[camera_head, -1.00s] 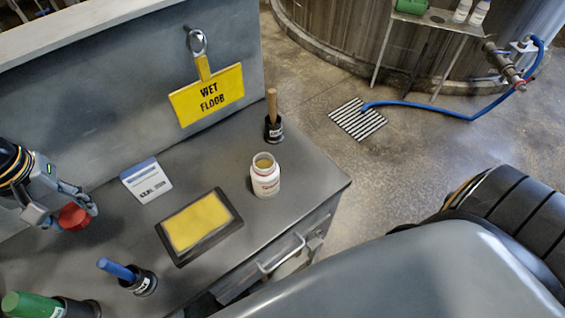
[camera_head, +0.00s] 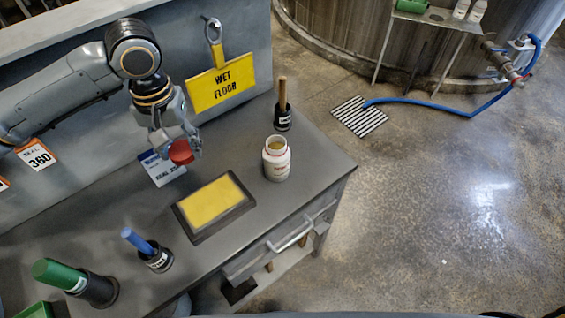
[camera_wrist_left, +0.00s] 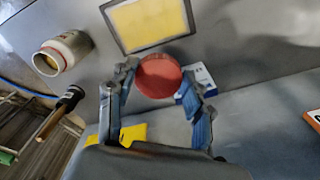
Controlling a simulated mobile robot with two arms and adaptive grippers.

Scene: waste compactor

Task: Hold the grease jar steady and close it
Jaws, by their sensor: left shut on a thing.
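The white grease jar (camera_head: 277,160) stands upright and uncapped on the grey bench, near its right end. Its open mouth shows yellowish grease. In the left wrist view the jar (camera_wrist_left: 66,52) is at upper left. My left gripper (camera_head: 180,150) is shut on a round red lid (camera_head: 181,152) and holds it above the bench, left of the jar and apart from it. The left wrist view shows the red lid (camera_wrist_left: 158,76) between the fingertips. My right gripper is not in view.
A black-framed yellow pad (camera_head: 214,205) lies in front of the lid. A wooden-handled tool in a black holder (camera_head: 283,118) stands behind the jar. A blue-handled one (camera_head: 149,250) and a green one (camera_head: 75,282) stand at front left. A yellow wet floor sign (camera_head: 222,82) hangs behind.

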